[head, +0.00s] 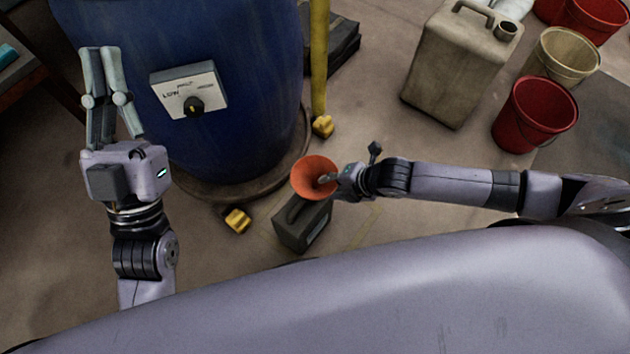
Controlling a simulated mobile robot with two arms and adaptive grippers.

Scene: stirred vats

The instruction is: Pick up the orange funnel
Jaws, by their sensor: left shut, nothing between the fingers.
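The orange funnel (307,176) is in the middle of the head view, its wide mouth facing up towards me. It is at the top of a small dark grey canister (301,226); whether its spout sits in the canister is hidden. My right gripper (327,178) reaches in from the right, with a fingertip over the funnel's right rim. I cannot tell whether its fingers are closed on the rim. My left gripper (101,50) is at the left, shut and empty, pointing away from me and well apart from the funnel.
A large blue vat (240,130) with a dial panel (189,90) stands behind the funnel. A yellow post (319,60) rises beside it. A beige jerrycan (455,65), red buckets (535,115) and a cream bucket (563,55) stand at the upper right. Yellow blocks (237,220) lie near the vat's base.

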